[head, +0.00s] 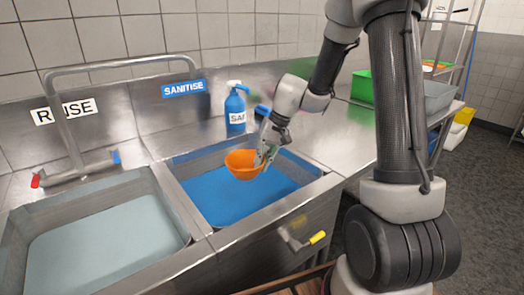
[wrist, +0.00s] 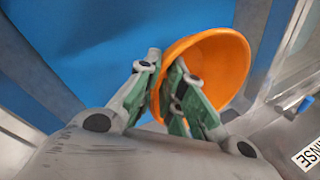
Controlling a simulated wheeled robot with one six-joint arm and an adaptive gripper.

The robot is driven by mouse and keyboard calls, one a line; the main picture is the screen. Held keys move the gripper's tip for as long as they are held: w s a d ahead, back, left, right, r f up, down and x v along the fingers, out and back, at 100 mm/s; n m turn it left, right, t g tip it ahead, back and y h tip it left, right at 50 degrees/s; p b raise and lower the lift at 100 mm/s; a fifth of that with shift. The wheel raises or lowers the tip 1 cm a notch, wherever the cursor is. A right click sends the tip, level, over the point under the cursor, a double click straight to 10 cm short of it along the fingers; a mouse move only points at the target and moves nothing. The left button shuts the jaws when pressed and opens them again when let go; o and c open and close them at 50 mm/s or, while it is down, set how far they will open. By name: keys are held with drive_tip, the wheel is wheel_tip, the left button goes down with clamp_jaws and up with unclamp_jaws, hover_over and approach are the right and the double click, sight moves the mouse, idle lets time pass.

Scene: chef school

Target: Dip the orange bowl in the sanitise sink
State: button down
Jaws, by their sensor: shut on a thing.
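The orange bowl (head: 241,164) is in my gripper, over the sanitise sink in the head view. My gripper (head: 265,157) is shut on the right side of its rim. The wrist view shows the bowl (wrist: 222,62) with the fingers (wrist: 160,88) on either side of its wall, and the bowl looks tilted there. The sanitise sink (head: 173,179) holds blue liquid (head: 215,202), under the blue SANITISE sign (head: 183,88). I cannot tell whether the bowl touches the liquid.
The rinse sink (head: 150,185), with pale liquid, lies to the left under a curved tap (head: 62,110). A blue pump bottle (head: 235,112) stands behind the sanitise sink. Green (head: 361,87) and grey (head: 437,97) crates sit on the right. A yellow-ended handle (head: 317,238) sticks out in front.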

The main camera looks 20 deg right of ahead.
wheel_tip(320, 180, down, 20)
drive_tip(key=shift+r, duration=0.1)
idle(0.8)
idle(0.4)
drive_tip(key=shift+f, duration=0.55)
drive_tip(key=shift+a, duration=0.1)
drive_tip(key=shift+s+a, duration=0.15)
drive_tip(key=shift+a, duration=0.3)
drive_tip(key=shift+d, duration=0.55)
